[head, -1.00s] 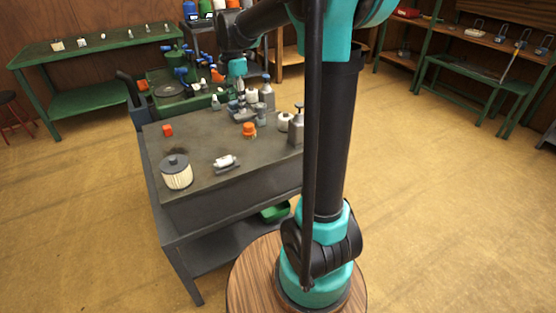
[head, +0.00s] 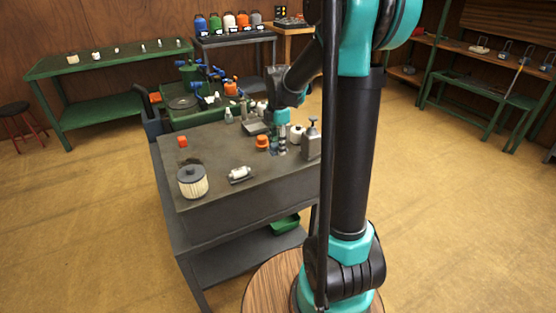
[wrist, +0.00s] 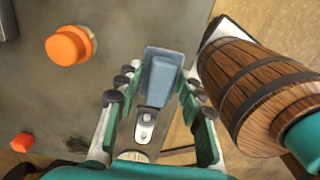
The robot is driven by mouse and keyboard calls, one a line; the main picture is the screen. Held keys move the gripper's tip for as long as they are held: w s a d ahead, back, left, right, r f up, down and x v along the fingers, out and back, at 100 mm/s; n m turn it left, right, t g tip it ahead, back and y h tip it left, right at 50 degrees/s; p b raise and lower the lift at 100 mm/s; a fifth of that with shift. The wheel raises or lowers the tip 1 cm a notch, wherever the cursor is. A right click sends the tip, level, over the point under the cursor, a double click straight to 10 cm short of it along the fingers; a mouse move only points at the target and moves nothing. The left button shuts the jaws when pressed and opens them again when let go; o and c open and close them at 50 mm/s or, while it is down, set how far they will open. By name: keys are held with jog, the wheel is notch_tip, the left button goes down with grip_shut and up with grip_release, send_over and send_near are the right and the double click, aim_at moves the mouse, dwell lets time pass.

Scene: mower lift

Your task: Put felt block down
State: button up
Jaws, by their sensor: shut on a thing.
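The felt block, a blue-grey block (wrist: 160,78), shows in the wrist view between the fingers of my gripper (wrist: 155,92). The fingers are shut on it, one on each side. In the head view my gripper (head: 279,145) is low over the right side of the grey workbench (head: 215,212), close to an orange cap. The block is too small and crowded there to make out clearly. I cannot tell whether its underside touches the bench top.
The orange cap (head: 262,141), a white round container (head: 297,133) and a pump bottle (head: 312,138) stand close to my gripper. The bench's front middle has bare room.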

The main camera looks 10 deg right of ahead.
aim_at(278, 165)
jog(key=shift+f, duration=3.2)
jog(key=shift+f, duration=0.1)
jog(key=o, duration=1.1)
notch_tip(278, 165, up, 12)
jog(key=shift+s+m, duration=0.3)
jog(key=shift+s, duration=0.05)
jog(key=s+d+f+m+t, duration=0.2)
jog(key=s+f+m, duration=0.4)
jog(key=s+m, duration=0.4)
jog(key=s+d+f+m+t, duration=0.1)
jog(key=s+f+m+t, duration=0.1)
jog(key=s+f+m, duration=0.4)
jog(key=s+m, duration=0.5)
jog(key=shift+s+d, duration=0.15)
jog(key=shift+d, duration=0.25)
